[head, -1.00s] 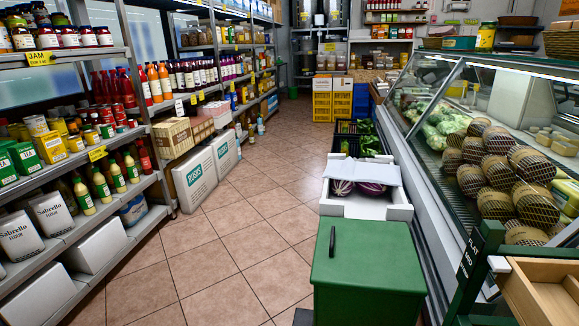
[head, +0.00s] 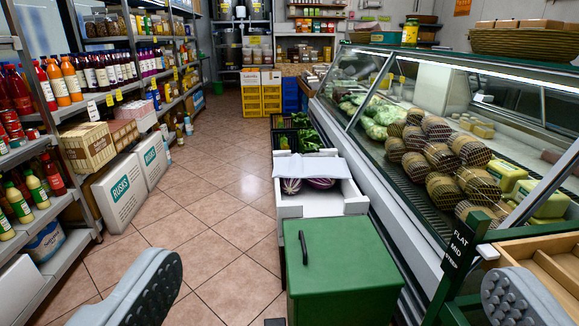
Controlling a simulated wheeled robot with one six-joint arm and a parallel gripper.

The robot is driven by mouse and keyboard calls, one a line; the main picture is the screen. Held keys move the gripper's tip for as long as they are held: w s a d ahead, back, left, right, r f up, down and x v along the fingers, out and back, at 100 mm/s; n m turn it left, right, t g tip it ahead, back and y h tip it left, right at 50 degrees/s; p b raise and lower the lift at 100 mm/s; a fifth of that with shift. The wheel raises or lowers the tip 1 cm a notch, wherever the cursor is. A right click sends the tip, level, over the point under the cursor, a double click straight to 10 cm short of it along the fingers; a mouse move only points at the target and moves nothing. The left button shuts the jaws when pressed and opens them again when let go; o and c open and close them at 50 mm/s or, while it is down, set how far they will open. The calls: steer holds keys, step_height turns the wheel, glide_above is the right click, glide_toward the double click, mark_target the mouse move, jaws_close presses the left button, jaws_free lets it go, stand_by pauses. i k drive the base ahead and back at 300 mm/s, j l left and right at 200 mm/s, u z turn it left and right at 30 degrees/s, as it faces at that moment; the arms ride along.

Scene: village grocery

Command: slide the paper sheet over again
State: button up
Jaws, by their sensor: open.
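The paper sheet (head: 312,166) is pale, flat and slightly creased. It lies across the far-left part of an open white crate (head: 322,207), reaching its left side. Dark purple striped aubergines (head: 320,183) show in the crate in front of the sheet; whatever is under the sheet is hidden. My gripper (head: 334,278) is open, with one grey ridged finger at the lower left and the other at the lower right. Nothing is between the fingers but the view of the floor and a green box. The gripper is apart from the sheet, which is farther off.
A green box (head: 340,278) with a dark handle (head: 303,248) stands directly in front of the crate. A glass display counter (head: 430,190) runs along the right. Crates of green vegetables (head: 296,140) stand behind. Tiled floor (head: 215,215) is clear to the left, beside the shelves.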

mark_target(296, 166)
steer(key=i+j+u, duration=0.4)
steer(key=j, duration=0.3)
steer(key=i+j+u, duration=0.4)
steer(key=i+j, duration=0.15)
steer(key=i+j+u, duration=0.4)
steer(key=i, duration=0.35)
steer(key=i+z, duration=0.4)
steer(key=i, duration=0.35)
steer(key=i+j+z, duration=0.15)
steer(key=i+z, duration=0.2)
steer(key=i, duration=0.4)
steer(key=i+l+z, duration=0.15)
steer(key=i+z, duration=0.55)
steer(key=i, duration=0.15)
steer(key=i+z, duration=0.35)
steer(key=i+l+z, duration=0.3)
steer(key=i, duration=0.45)
steer(key=l, duration=0.1)
